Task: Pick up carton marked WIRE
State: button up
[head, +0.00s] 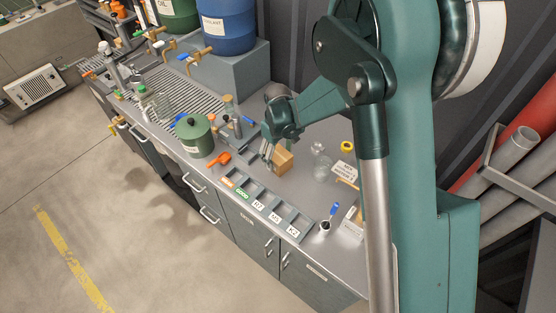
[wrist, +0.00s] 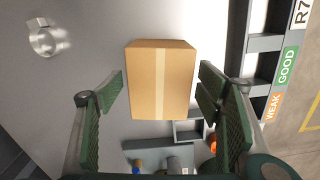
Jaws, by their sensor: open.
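A tan cardboard carton (head: 284,161) stands on the grey bench top, behind the labelled tray. In the wrist view the carton (wrist: 160,78) shows a plain face with a paler tape strip; no WIRE marking can be read in either view. My gripper (head: 267,152) is at the carton's left side in the head view and hides part of it. In the wrist view my gripper (wrist: 161,92) is open, with one green-padded finger towards each side of the carton and a narrow gap on both sides. Whether the fingertips reach past its upper face is unclear.
A compartment tray (head: 268,205) with labels including GOOD lies along the bench's front edge. A green pot (head: 195,135) and an orange object (head: 219,160) stand left of the carton. A glass jar (head: 322,170) and yellow ring (head: 347,147) stand to its right.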

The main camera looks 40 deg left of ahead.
jog(key=shift+c, duration=0.5)
jog(key=c, duration=0.9)
jog(key=shift+r, duration=0.1)
jog(key=shift+c, duration=0.2)
jog(key=shift+r+b, duration=0.3)
jog(key=shift+r, duration=4.6)
